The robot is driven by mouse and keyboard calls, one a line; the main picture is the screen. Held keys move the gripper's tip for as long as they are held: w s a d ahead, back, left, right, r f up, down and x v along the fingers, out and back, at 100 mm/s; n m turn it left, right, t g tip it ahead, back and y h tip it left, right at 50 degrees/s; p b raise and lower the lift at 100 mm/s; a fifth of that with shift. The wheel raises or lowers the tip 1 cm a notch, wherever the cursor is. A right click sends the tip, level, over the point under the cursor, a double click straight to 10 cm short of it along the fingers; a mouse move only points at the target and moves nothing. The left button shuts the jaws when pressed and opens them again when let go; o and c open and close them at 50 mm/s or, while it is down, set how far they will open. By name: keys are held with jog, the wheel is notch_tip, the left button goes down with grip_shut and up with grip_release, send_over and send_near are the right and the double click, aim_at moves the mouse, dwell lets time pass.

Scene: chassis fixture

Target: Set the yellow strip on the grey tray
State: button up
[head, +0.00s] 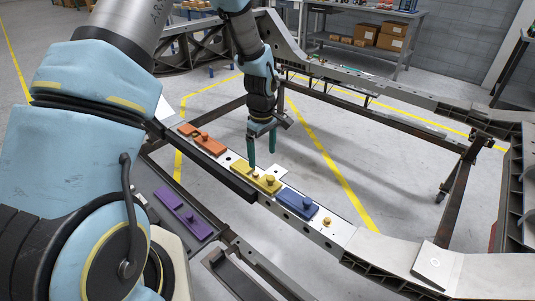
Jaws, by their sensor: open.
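The yellow strip (243,173) lies on the pale rail of the chassis fixture, between an orange strip and a blue strip. It has raised knobs on top. My gripper (262,155) points down just above and behind the yellow strip, with its two teal fingers apart and nothing between them. The near fingertip is close to the strip; I cannot tell whether it touches. A grey tray-like surface (149,184) with a purple strip on it shows at lower left, partly hidden by my arm; I cannot tell for sure that it is the grey tray.
The orange strip (209,145) and blue strip (297,207) lie along the same rail (334,236). The purple strip (184,214) is in front. Chassis beams surround open floor behind. A shelf with cardboard boxes (391,42) stands at the back.

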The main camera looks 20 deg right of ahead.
aim_at(263, 179)
notch_tip(263, 179, down, 10)
jog(key=b, duration=0.6)
jog(key=shift+r, duration=0.1)
jog(key=shift+b, duration=0.35)
dwell(0.5)
grip_shut()
dwell(0.9)
jog(key=shift+r, duration=0.1)
notch_tip(263, 179, up, 9)
jog(key=p, duration=0.6)
dwell(0.4)
